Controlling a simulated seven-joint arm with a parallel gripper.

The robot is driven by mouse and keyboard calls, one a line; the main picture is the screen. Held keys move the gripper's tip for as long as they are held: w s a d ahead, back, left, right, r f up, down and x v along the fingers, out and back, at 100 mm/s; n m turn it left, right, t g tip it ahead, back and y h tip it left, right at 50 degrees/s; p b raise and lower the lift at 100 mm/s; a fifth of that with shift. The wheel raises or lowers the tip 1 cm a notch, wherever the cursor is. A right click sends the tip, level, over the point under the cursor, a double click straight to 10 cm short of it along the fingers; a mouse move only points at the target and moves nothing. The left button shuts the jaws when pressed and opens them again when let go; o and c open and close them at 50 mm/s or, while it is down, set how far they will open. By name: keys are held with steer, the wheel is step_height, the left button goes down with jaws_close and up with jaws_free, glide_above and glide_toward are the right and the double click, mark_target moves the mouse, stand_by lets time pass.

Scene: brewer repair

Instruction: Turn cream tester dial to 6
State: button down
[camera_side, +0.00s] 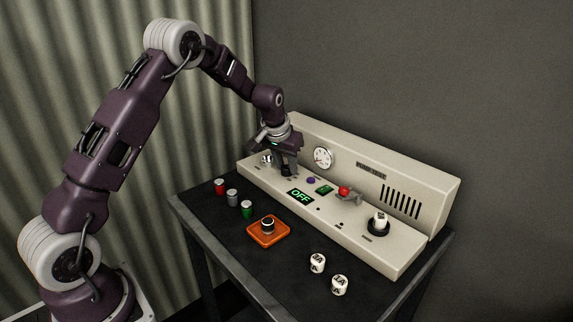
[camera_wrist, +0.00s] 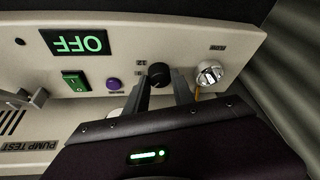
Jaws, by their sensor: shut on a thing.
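The cream tester (camera_side: 345,210) is a long console on a dark table, with a sloped front panel and a raised back. Its black dial (camera_wrist: 158,74) sits on the front panel in the wrist view. My gripper (camera_wrist: 160,84) comes at it from above, with one finger on either side, shut on the dial. In the side view my gripper (camera_side: 287,168) is at the console's left part and mostly hides the dial. Small marks (camera_wrist: 141,66) are by the dial, but I cannot read its setting. A green-lit display (camera_side: 301,195) reads OFF.
A purple button (camera_wrist: 114,84), a green switch (camera_wrist: 75,80) and a silver round socket (camera_wrist: 208,75) are near the dial. A gauge (camera_side: 323,158) is on the back. An orange tray (camera_side: 258,239), small coloured cylinders (camera_side: 232,197) and white cylinders (camera_side: 317,263) stand in front.

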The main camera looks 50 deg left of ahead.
mark_target(282, 181)
stand_by(0.3)
steer(key=c, duration=1.1)
jaws_free()
steer(key=shift+o, duration=0.2)
steer(key=v, duration=0.6)
steer(key=s+d+r+m+t+h, duration=0.1)
steer(key=s+d+r, duration=0.55)
steer(key=s, duration=0.35)
steer(key=s+d+r+m, duration=0.1)
steer(key=s+d+r, duration=0.5)
steer(key=s+r, duration=0.25)
steer(key=s+d+f, duration=0.1)
steer(key=s+d, duration=0.1)
steer(key=s, duration=0.7)
steer(key=s+d+f+m, duration=0.1)
steer(key=s+d+f, duration=0.1)
steer(key=s, duration=0.6)
steer(key=shift+s+m+h, duration=0.3)
steer(key=shift+s+h, duration=0.1)
